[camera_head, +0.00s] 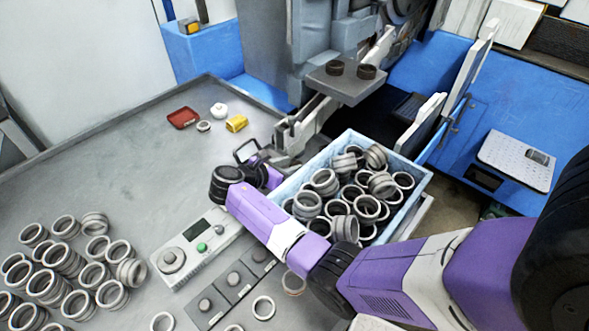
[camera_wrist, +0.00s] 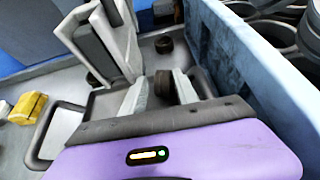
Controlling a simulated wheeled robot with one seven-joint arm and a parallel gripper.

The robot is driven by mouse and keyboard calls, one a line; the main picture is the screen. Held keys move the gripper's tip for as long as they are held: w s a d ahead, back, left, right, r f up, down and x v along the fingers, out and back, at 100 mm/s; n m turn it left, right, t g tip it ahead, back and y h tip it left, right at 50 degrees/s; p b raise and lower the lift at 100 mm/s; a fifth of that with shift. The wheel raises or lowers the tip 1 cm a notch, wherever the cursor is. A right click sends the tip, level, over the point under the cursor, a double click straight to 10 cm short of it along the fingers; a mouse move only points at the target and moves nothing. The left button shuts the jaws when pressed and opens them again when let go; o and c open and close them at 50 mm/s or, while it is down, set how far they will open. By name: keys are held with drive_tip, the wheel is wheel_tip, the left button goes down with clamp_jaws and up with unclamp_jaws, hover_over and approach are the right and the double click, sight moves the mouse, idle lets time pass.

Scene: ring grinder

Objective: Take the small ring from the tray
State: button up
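Two small dark rings (camera_head: 350,69) stand on a grey platform (camera_head: 346,88) of the machine in the head view. In the wrist view, a dark ring (camera_wrist: 163,84) shows in the gap between my fingers, with another dark one (camera_wrist: 164,45) beyond it. My gripper (camera_head: 264,158) is beside the left edge of the light-blue crate (camera_head: 410,205), below the platform in the picture. In the wrist view, my gripper (camera_wrist: 158,92) has its fingers apart. I cannot tell how far the ring is from them. The fingertips are small and partly hidden in the head view.
The crate holds many larger grey rings (camera_head: 325,181). More rings (camera_head: 48,285) lie at the table's left. A control box (camera_head: 197,248) stands near my arm. A red dish (camera_head: 183,117) and a yellow item (camera_head: 237,123) lie farther back. The crate wall (camera_wrist: 245,70) is close on the right.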

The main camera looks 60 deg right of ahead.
clamp_jaws()
